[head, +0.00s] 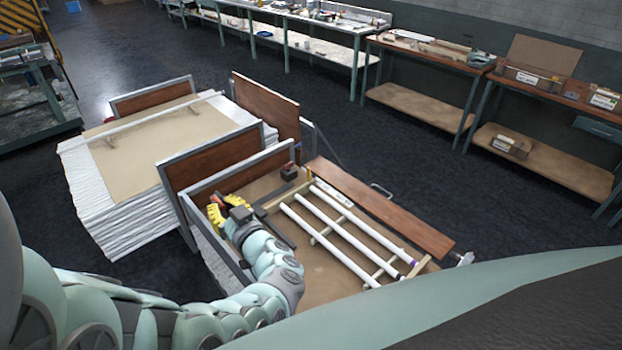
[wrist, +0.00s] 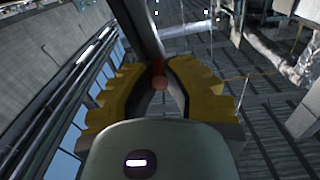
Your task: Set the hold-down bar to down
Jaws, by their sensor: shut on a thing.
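My gripper (head: 224,206), with yellow fingers, is at the left end of the tubing tray (head: 320,270), beside its grey-framed end panel. In the wrist view my gripper (wrist: 160,76) is closed around a small reddish round knob (wrist: 160,83). A dark bar (wrist: 139,28) runs up and away from the knob; I cannot tell for sure whether it is the hold-down bar. Several white tubes (head: 345,229) lie side by side on the tray, on cross strips. The gripper and arm hide part of the tray's left end.
A brown side board (head: 380,205) runs along the tray's far side. A cart with stacked white sheets (head: 110,225) stands close on the left. Workbenches (head: 425,50) line the back wall. Dark floor (head: 330,125) lies clear between.

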